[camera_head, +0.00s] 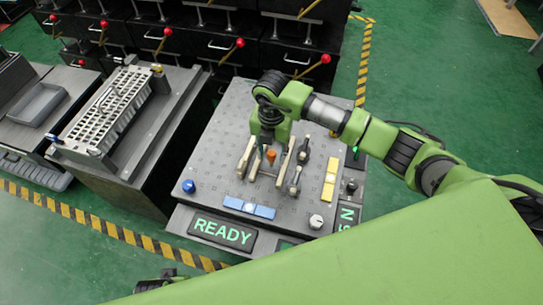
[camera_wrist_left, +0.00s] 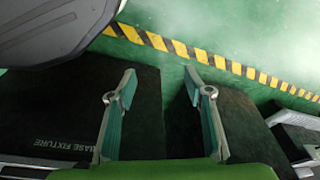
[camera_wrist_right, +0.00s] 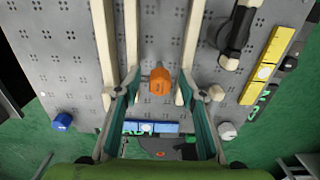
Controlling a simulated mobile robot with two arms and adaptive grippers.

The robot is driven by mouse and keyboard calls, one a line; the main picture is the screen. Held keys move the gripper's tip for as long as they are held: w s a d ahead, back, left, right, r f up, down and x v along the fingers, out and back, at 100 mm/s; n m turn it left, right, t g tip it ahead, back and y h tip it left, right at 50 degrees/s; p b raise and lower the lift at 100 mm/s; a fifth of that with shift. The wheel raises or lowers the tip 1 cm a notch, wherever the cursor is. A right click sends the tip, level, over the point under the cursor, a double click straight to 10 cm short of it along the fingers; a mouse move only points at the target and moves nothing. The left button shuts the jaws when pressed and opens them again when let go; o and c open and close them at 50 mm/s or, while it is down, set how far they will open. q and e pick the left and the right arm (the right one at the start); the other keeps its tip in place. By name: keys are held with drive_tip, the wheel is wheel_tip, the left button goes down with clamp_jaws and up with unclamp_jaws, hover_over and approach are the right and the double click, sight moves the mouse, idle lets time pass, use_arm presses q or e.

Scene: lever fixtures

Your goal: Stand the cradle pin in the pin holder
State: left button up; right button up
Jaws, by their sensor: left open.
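An orange piece (camera_head: 271,155), likely the cradle pin, sits between pale wooden rails (camera_head: 247,157) on the grey perforated plate (camera_head: 215,140). In the right wrist view the orange piece (camera_wrist_right: 160,82) shows its faceted top between the rails. My right gripper (camera_wrist_right: 160,90) is open above the rails, one finger to each side of the orange piece, and appears apart from it. My left gripper (camera_wrist_left: 160,82) is open and empty over the floor and a dark fixture base. I cannot tell for sure which part is the pin holder.
A yellow bar (camera_head: 330,178), a blue bar (camera_head: 250,207), a blue knob (camera_head: 188,186) and a white knob (camera_head: 316,221) edge the plate. A slotted rack (camera_head: 108,105) stands left. Drawers with red-tipped levers stand behind.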

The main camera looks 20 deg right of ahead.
drive_tip(key=shift+c, duration=0.5)
clamp_jaws()
drive_tip(key=shift+r, duration=0.1)
